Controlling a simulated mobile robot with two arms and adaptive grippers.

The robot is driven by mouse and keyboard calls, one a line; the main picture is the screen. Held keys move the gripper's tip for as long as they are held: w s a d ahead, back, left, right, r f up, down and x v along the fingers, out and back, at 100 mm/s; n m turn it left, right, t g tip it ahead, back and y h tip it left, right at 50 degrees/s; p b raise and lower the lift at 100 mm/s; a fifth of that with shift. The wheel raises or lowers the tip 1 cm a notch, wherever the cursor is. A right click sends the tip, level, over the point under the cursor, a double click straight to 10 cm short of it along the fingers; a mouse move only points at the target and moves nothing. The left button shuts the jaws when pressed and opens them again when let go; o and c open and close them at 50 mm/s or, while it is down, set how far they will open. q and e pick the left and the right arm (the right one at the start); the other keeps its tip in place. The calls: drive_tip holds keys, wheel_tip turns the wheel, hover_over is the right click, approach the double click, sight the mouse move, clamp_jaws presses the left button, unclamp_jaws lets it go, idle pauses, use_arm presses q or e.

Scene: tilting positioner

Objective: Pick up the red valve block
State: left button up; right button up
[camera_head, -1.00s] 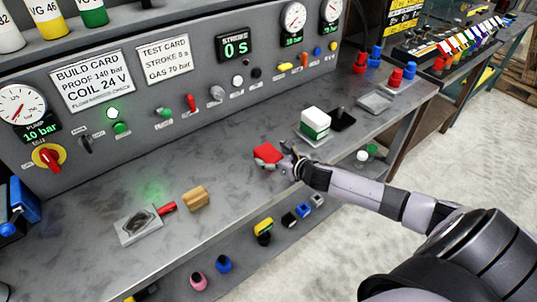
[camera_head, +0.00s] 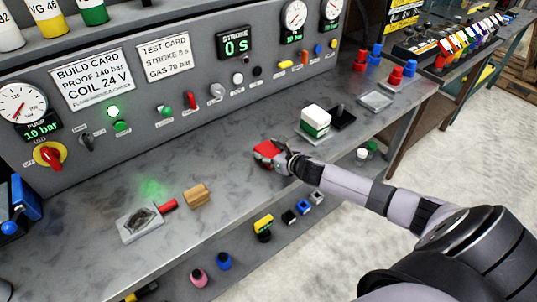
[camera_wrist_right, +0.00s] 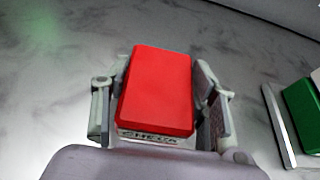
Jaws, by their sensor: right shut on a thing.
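The red valve block (camera_head: 267,149) is on or just above the grey bench top, right of the middle; I cannot tell if it touches the bench. My right gripper (camera_head: 270,155) is shut on it. In the right wrist view the red block (camera_wrist_right: 157,92) sits between the two fingers of the right gripper (camera_wrist_right: 160,105), one finger against each side. A pale label with dark letters shows on its near edge, partly hidden by the gripper. My left gripper is in neither view.
A white and green block (camera_head: 315,119) stands on a plate right of the gripper, beside a black piece (camera_head: 342,117). A wooden block (camera_head: 196,195) and a grey fixture (camera_head: 140,224) with a red handle lie to the left. The bench's front edge is close. The bench between is clear.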

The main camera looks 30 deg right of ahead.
clamp_jaws()
drive_tip(key=shift+r, duration=0.15)
idle(0.4)
drive_tip(key=shift+w, duration=0.1)
